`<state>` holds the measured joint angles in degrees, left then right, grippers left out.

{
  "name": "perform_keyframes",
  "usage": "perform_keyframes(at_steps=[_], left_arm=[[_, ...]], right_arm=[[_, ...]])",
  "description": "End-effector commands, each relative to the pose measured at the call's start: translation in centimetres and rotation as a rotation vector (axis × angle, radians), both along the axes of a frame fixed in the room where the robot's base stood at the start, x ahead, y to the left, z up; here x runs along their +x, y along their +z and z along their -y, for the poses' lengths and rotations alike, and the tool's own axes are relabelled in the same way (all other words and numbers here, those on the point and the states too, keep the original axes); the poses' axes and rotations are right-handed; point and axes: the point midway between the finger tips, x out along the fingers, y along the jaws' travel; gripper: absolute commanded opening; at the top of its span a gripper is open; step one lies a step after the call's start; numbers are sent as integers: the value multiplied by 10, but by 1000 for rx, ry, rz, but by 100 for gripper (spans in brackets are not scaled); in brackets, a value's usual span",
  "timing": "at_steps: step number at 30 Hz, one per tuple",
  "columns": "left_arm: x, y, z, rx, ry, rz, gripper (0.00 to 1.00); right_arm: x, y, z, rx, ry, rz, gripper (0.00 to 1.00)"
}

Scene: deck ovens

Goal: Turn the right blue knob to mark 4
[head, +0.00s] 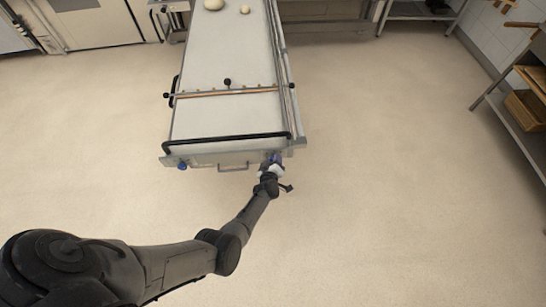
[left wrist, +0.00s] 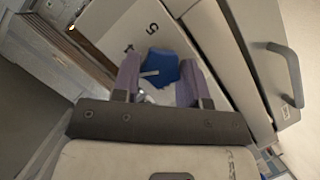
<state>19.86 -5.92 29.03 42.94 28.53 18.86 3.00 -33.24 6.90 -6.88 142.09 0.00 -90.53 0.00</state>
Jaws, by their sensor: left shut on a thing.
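The right blue knob (head: 276,156) is on the near end panel of the long white machine, at its right corner. My left gripper (head: 273,165) reaches it from the front and hides most of it. In the left wrist view the blue knob (left wrist: 163,64) sits between the two purple fingers of my left gripper (left wrist: 160,78), which is shut on it. A white line on the knob points left in that picture. A printed 5 (left wrist: 152,28) shows beside the knob, with another mark, partly hidden and hard to read, near the left finger. My right gripper is not in view.
A second blue knob (head: 182,165) is at the panel's left end, with a grey handle (head: 233,168) between the two. A black bar (head: 225,139) crosses the machine's near end. Dough balls (head: 214,4) lie at its far end. A metal shelf stands at right; the floor around is clear.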

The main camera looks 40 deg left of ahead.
Motion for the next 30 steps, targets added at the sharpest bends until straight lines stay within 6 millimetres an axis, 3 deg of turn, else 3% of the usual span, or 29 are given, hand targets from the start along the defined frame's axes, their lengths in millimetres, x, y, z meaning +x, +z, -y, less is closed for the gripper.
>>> perform_keyframes(at_steps=[9,30], left_arm=[[3,4,2,178,2,-185,16],[4,3,2,343,1,-352,16]], right_arm=[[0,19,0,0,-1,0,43],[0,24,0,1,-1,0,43]])
